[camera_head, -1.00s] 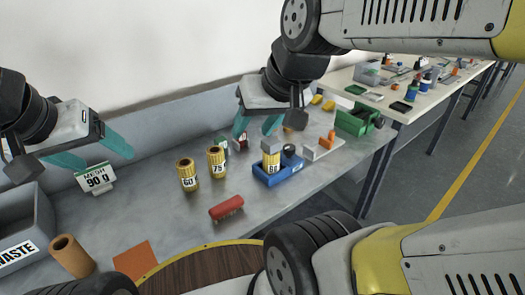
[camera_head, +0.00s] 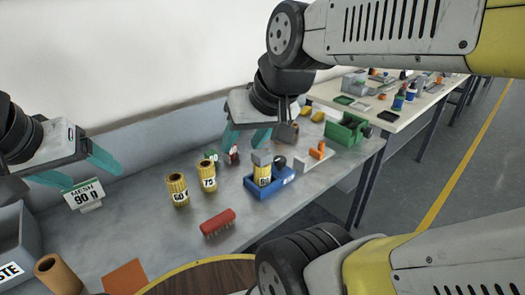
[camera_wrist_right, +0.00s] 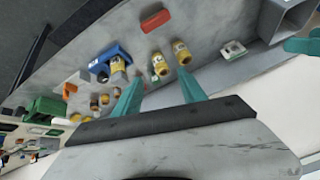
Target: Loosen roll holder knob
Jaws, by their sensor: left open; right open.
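A blue roll holder (camera_head: 284,181) stands on the grey bench with a yellow roll (camera_head: 262,174) upright in it. A dark round part (camera_head: 279,161), possibly the knob, shows behind the roll; I cannot make out its details. In the right wrist view the holder (camera_wrist_right: 101,62) lies left of my fingers. My right gripper (camera_head: 246,138) is open and empty, above the bench behind and left of the holder, apart from it. It also shows in the right wrist view (camera_wrist_right: 161,90). My left gripper (camera_head: 77,170) is open and empty near the mesh sign, far left of the holder.
Yellow rolls marked 60 (camera_head: 177,190) and 75 (camera_head: 207,177) stand left of the holder. A mesh sign (camera_head: 84,193), a brown tube (camera_head: 57,273) and a waste bin (camera_head: 10,245) are at left. A green device (camera_head: 347,131) is at right.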

